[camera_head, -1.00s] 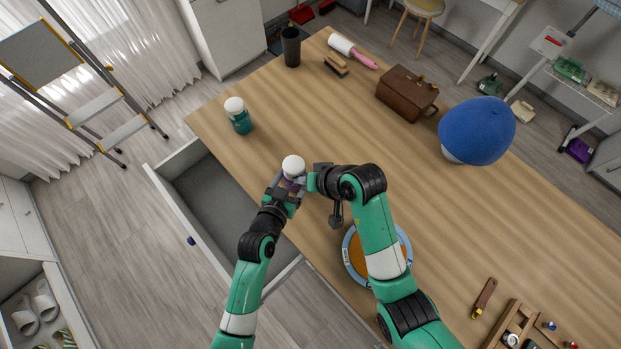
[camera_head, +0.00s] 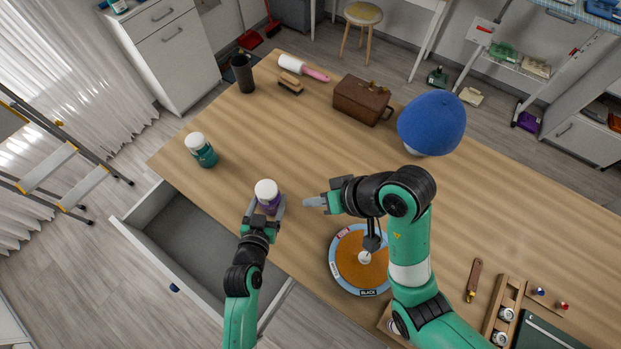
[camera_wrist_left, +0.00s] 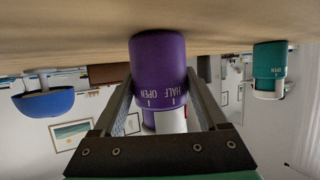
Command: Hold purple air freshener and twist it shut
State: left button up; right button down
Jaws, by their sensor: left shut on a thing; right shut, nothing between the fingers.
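The purple air freshener (camera_head: 268,206) has a purple body and a white domed top and stands upright near the front edge of the table. My left gripper (camera_head: 264,211) is shut on it, with a finger on each side. In the left wrist view the purple air freshener (camera_wrist_left: 158,70) sits between the fingers, and the words "HALF" and "OPEN" show upside down on its purple part. My right gripper (camera_head: 314,203) is shut and empty, a short way to the right of the air freshener and apart from it.
A teal air freshener (camera_head: 205,154) stands to the left. An open drawer (camera_head: 190,250) lies below the table's front edge. A round orange board (camera_head: 350,262) lies below my right arm. A brown case (camera_head: 360,99) and blue cap (camera_head: 432,122) stand farther back.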

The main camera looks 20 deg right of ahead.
pick_arm(q)
jog(key=o, duration=1.2)
jog(key=shift+s+a+f, duration=0.1)
jog(key=shift+f, duration=0.2)
jog(key=shift+o, duration=1.2)
jog(key=shift+r, duration=0.1)
